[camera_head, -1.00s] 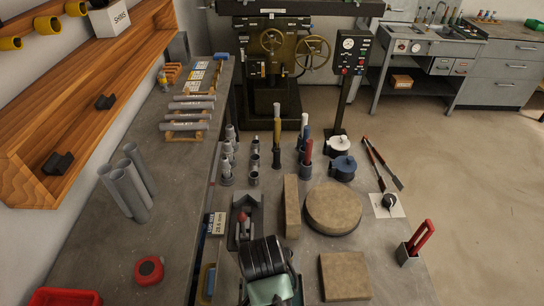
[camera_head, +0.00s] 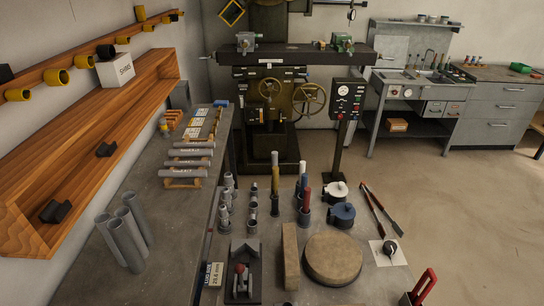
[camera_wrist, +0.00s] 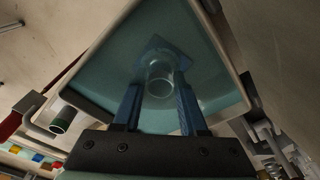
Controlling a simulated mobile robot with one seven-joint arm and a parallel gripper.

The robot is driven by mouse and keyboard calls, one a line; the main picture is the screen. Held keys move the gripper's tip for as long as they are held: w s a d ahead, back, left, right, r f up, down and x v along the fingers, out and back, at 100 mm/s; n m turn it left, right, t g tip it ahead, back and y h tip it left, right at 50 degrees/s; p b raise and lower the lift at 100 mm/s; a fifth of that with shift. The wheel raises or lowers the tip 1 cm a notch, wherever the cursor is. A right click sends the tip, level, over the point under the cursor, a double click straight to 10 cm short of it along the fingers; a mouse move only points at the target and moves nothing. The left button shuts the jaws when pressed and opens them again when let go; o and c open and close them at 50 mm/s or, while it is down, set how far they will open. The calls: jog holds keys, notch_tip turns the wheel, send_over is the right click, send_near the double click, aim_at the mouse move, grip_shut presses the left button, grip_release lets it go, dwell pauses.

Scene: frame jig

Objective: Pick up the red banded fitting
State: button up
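In the head view, a red upright piece (camera_head: 307,196) stands in a dark round holder on the bench; I cannot tell whether it is the red banded fitting. Several grey fittings (camera_head: 253,208) stand in rows to its left, too small to show a red band. My gripper is outside the head view. In the wrist view, the two blue fingers of my gripper (camera_wrist: 160,85) are apart. A clear, ring-shaped cylinder (camera_wrist: 158,80) shows between them over a teal surface; I see no clear grip on it. A grey tube with a green band (camera_wrist: 62,120) is at the left.
A round tan block (camera_head: 332,259), a long tan block (camera_head: 290,257) and a dark jig (camera_head: 243,273) lie in front. Grey tubes (camera_head: 125,238) stand at left. Open floor lies at right.

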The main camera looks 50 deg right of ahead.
grip_shut()
